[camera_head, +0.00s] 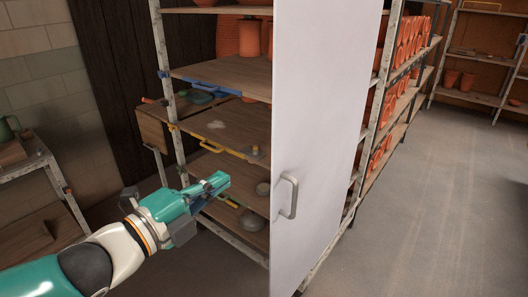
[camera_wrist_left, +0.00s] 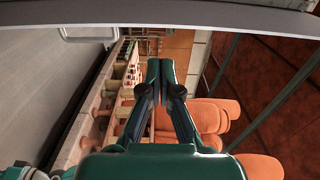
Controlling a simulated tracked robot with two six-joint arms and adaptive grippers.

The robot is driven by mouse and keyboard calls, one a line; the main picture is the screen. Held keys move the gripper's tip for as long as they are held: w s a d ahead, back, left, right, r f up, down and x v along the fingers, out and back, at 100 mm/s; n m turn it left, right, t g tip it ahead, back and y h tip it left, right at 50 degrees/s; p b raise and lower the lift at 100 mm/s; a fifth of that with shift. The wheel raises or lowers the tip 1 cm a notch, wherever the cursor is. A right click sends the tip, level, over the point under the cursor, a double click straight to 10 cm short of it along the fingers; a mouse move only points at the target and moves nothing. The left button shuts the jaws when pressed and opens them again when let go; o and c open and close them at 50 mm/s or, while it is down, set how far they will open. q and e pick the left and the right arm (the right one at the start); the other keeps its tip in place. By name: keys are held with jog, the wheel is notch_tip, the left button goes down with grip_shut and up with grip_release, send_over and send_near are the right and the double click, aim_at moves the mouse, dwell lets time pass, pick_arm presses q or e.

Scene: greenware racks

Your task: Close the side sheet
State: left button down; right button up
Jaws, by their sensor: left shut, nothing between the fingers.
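The side sheet (camera_head: 322,120) is a tall pale panel standing upright at the rack, covering its right part in the head view; the shelves left of it are exposed. Its grey bar handle (camera_head: 289,196) is on the lower left of the panel. My right gripper is not in view.
The rack has wooden shelves (camera_head: 235,75) with tools and terracotta pots (camera_head: 250,38). More pots (camera_head: 408,42) stand on shelves right of the sheet. A low table (camera_head: 25,165) is at left, another rack (camera_head: 470,92) at far right. The right floor is clear.

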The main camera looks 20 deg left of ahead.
aim_at(273, 147)
pick_arm(q)
jog(key=p+x, duration=0.3)
jog(key=x, duration=1)
jog(key=shift+w+f+p, duration=0.15)
jog(key=shift+w+p, duration=0.1)
jog(key=shift+p, duration=0.1)
